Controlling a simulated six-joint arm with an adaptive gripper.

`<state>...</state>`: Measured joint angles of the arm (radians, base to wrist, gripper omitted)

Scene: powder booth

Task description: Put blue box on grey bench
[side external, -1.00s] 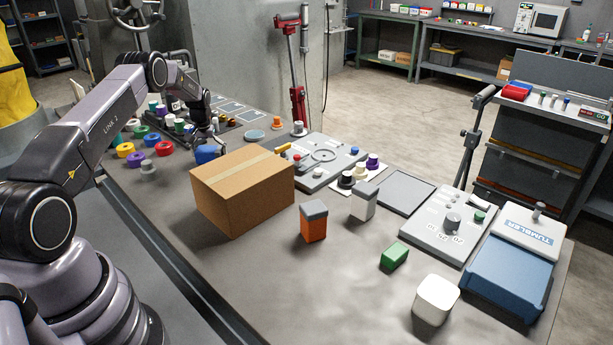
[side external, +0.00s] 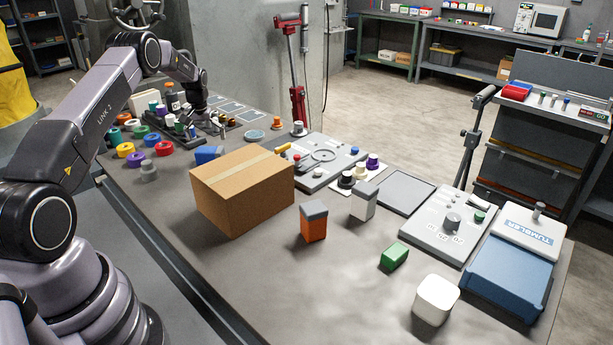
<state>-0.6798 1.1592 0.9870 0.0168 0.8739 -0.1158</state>
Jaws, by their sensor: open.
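The blue box (side external: 208,154) sits on the grey bench (side external: 270,290), just behind and left of the large cardboard box (side external: 242,190), which hides part of it. My gripper (side external: 194,117) is at the far left part of the bench, over the dark tray of small parts. It is behind the blue box and apart from it, open, with nothing seen in it. Its fingertips are small and partly lost among the parts.
Coloured rings (side external: 135,159) and a grey knob (side external: 149,171) lie left of the blue box. An orange box (side external: 313,221), a green block (side external: 394,256) and a white container (side external: 435,300) stand nearer the front. The bench's left front is clear.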

